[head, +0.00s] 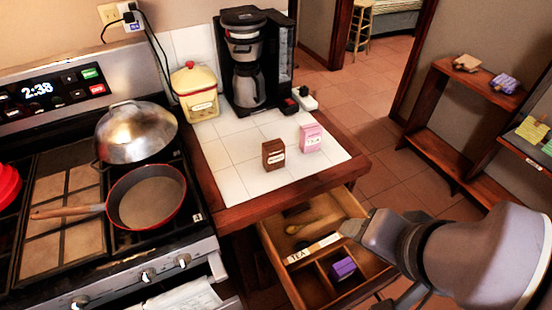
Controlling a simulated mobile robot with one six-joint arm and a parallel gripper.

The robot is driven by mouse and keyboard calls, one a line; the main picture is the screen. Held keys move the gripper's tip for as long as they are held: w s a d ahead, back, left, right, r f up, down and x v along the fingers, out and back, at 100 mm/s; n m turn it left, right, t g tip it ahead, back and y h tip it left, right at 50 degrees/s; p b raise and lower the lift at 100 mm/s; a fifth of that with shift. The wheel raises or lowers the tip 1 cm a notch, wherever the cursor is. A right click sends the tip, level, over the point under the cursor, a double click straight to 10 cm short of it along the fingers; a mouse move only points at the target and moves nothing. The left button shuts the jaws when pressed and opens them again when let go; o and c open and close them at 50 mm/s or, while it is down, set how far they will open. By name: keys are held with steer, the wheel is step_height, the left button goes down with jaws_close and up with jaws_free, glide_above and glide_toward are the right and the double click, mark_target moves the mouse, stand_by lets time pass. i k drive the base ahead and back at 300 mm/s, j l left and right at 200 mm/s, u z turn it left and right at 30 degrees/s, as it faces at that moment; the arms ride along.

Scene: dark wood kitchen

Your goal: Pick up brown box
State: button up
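The brown box (273,154) is a small upright carton with a pale label. My gripper (352,229) is at the end of my grey arm, at the lower right. It is over the open drawer, right of and nearer than the brown box, and apart from it. Its fingers are too small and dark to tell whether they are open or shut.
The open drawer (268,240) below the counter holds a wooden spoon (314,224), a strip marked TEA (314,249) and a purple box (343,268). A yellow canister (195,92) and coffee maker (250,62) stand behind. The stove with a pan (147,200) is left.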

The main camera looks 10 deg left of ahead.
mark_target(274, 151)
steer(key=j+u, duration=0.45)
steer(key=j, duration=0.55)
steer(key=i, duration=0.5)
